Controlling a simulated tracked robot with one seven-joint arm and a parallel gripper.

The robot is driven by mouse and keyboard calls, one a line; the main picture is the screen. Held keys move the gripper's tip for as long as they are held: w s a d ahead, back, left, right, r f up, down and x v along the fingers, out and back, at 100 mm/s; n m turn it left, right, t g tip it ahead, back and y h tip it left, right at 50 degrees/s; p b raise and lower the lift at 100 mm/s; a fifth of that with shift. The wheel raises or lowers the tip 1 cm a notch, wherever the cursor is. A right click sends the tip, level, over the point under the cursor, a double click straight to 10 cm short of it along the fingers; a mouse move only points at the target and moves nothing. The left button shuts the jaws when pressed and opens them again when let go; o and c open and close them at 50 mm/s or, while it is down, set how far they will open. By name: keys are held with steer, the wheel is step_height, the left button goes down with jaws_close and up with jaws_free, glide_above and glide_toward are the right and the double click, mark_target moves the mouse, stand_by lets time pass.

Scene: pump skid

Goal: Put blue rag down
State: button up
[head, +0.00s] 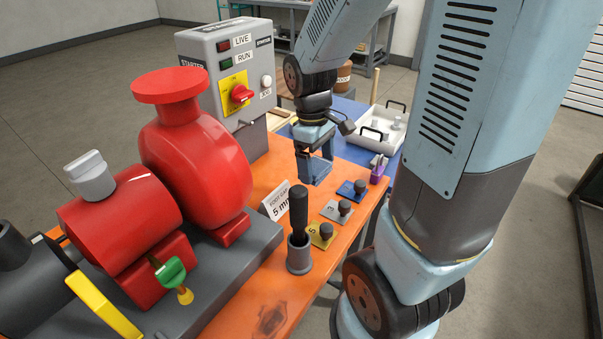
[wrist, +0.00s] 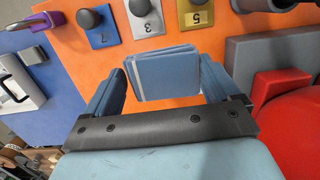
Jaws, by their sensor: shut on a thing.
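The blue rag (wrist: 166,76) is a flat, folded light-blue pad with layered edges. In the head view my gripper (head: 315,172) points down over the far part of the orange bench top (head: 268,300), right of the starter box. The rag is hard to tell from the blue fingers there. I cannot tell whether the rag touches the bench.
Knobbed plates, yellow (head: 321,235), grey (head: 337,210) and blue (head: 352,190), lie along the bench's right side. A purple holder (head: 378,174) stands beyond them. The red pump (head: 195,150) and starter box (head: 225,75) stand left. A white tray (head: 372,140) sits on the blue surface behind.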

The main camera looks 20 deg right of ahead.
steer(key=w+f, duration=0.2)
steer(key=w, duration=0.1)
steer(key=w+f, duration=0.2)
steer(key=w, duration=0.1)
steer(key=w+f, duration=0.3)
steer(key=shift+w+a, duration=0.1)
steer(key=shift+w, duration=0.05)
steer(key=shift+w+f, duration=0.5)
steer(key=shift+f, duration=0.1)
steer(key=shift+w+f, duration=0.15)
steer(key=shift+f, duration=1.5)
steer(key=o, duration=0.9)
steer(key=shift+f, duration=0.1)
